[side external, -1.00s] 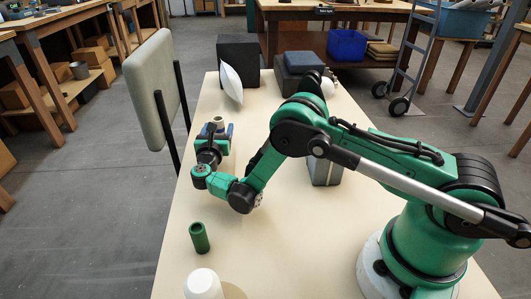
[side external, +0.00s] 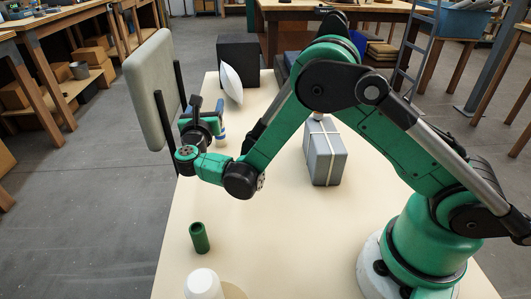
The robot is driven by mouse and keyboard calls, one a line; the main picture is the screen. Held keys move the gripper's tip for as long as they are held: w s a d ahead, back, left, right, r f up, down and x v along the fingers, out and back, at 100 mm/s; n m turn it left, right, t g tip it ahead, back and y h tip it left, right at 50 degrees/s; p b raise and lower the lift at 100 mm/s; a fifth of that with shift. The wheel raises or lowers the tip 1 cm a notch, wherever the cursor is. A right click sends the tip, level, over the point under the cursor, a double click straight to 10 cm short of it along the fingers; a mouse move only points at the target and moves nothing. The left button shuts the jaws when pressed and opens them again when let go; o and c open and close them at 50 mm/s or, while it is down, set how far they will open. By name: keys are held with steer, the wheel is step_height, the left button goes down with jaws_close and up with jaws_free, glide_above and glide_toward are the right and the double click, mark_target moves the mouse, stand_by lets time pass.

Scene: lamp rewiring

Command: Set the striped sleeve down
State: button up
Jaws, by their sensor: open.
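The striped sleeve (side external: 221,138), white with a blue band, shows just right of and below my gripper, near the table's left side. My wrist and gripper hide part of it, and it appears to stand on the table. My gripper (side external: 207,108) is open and raised above the table, with its fingers apart from the sleeve. I see nothing between the fingers.
A green tube (side external: 200,238) and a white rounded object (side external: 203,284) stand at the table's near end. A strapped grey box (side external: 325,155) is right of centre. A white pillow-like piece (side external: 231,85) and a black box (side external: 239,55) stand behind. A grey panel (side external: 153,90) rises at left.

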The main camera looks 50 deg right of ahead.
steer(key=a+r+n+t+y, duration=0.35)
steer(key=r+n+y, duration=0.4)
steer(key=n, duration=0.55)
steer(key=a+r+n+t+y, duration=0.35)
steer(key=r+n+y, duration=0.35)
steer(key=n, duration=0.6)
steer(key=s+d+f+n+g, duration=0.3)
steer(key=s+f+n+g, duration=0.3)
steer(key=s+n, duration=0.3)
steer(key=s+d+f+n+g, duration=0.3)
steer(key=s+f+n+g, duration=0.3)
steer(key=s+n, duration=0.4)
steer(key=shift+s+f+h, duration=0.2)
steer(key=shift+s+h, duration=0.15)
steer(key=shift+s, duration=0.2)
